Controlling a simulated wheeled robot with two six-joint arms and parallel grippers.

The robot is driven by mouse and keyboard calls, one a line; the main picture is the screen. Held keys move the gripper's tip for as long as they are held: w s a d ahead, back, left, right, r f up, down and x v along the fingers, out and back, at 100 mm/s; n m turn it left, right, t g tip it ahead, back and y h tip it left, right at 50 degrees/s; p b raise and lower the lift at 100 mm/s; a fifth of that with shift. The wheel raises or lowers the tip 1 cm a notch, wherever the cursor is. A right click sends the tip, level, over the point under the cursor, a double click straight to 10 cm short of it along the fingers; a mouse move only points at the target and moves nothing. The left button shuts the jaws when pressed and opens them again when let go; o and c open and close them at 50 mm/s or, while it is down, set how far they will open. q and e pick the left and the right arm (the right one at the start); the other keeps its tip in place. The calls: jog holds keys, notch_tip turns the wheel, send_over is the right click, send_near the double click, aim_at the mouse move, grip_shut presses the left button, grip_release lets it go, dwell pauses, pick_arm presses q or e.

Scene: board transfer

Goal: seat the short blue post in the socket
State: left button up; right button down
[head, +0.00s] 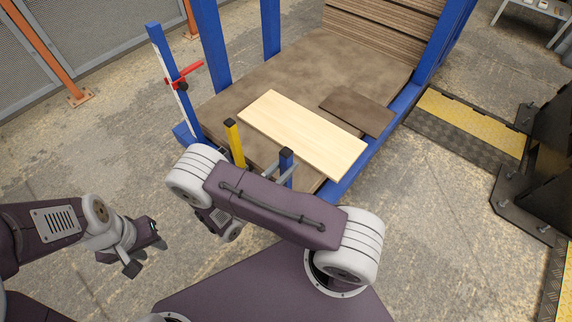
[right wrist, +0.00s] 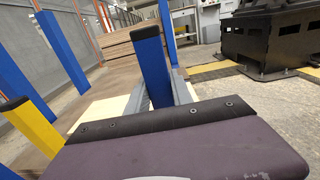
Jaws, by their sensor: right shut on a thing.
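The short blue post (head: 286,158) with a dark top stands between the fingers of my right gripper (head: 280,172), which is shut on it, at the near edge of the blue-framed platform. In the right wrist view the post (right wrist: 152,62) rises between the two grey fingers (right wrist: 158,97), leaning slightly. Its lower end is hidden behind my right arm in the head view and behind the gripper body in the wrist view. I cannot make out the socket. My left gripper (head: 146,256) is open and empty at the left, away from the platform.
A yellow post (head: 235,145) stands left of the blue post. A pale board (head: 303,135) and a smaller brown board (head: 357,114) lie on the brown platform surface (head: 330,65). Tall blue uprights (head: 209,40) rise behind. A red clamp (head: 183,74) sits on the left post.

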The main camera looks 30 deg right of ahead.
jog(key=shift+f+b, duration=1.5)
jog(key=shift+f, duration=0.6)
jog(key=c, duration=1.1)
grip_release()
jog(key=shift+o, duration=0.2)
jog(key=p+v, duration=0.2)
jog(key=v, duration=0.7)
jog(key=shift+p, duration=0.4)
